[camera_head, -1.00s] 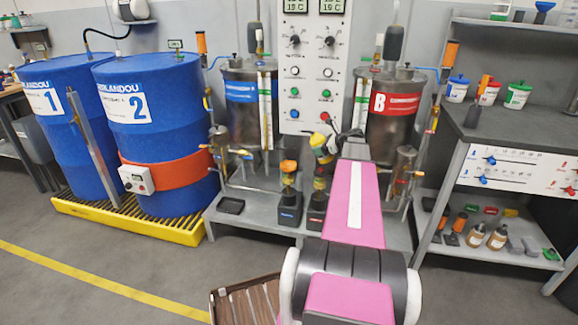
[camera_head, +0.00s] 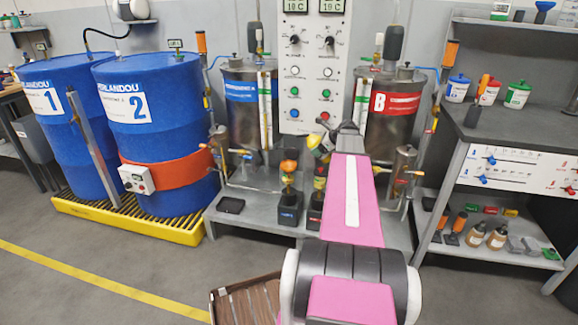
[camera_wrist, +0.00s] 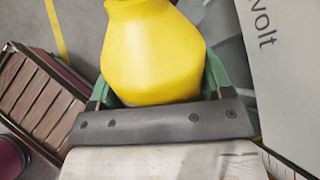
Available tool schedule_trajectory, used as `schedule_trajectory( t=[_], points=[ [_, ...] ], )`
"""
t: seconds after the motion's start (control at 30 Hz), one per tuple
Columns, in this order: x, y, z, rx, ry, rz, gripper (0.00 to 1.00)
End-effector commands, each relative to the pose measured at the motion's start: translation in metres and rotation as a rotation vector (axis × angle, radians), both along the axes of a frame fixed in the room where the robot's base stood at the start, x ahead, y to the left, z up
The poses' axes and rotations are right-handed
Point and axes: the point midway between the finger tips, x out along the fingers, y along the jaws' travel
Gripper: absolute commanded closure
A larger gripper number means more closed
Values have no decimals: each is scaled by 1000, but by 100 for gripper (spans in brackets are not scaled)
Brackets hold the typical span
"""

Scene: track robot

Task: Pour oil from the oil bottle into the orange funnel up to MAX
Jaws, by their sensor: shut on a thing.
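My gripper (camera_wrist: 160,78) is shut on the yellow oil bottle (camera_wrist: 152,45), with one green finger on each side of its wide body. The far end of the bottle runs out of the top of the wrist view. In the head view the bottle (camera_head: 321,141) is small and tilted, beside the end of my pink arm. The orange funnel (camera_head: 289,167) sits on top of a small dark stand on the grey bench, below and left of the bottle. The bottle looks apart from it. I cannot make out any oil flow or the MAX mark.
A second filler stand (camera_head: 318,190) is just right of the funnel's stand. Tank B (camera_head: 393,115) and a blue-labelled tank (camera_head: 240,120) stand behind. Blue drums (camera_head: 150,110) are at left. A brown slatted crate (camera_head: 225,303) is at the lower front.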

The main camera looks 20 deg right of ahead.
Motion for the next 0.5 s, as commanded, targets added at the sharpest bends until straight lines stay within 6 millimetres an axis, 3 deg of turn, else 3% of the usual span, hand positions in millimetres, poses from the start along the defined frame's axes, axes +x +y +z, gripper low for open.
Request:
schedule_trajectory(
  t=[0.5],
  points=[
    [-1, -2, -9, -97, 60, 0, 65]
  ],
)
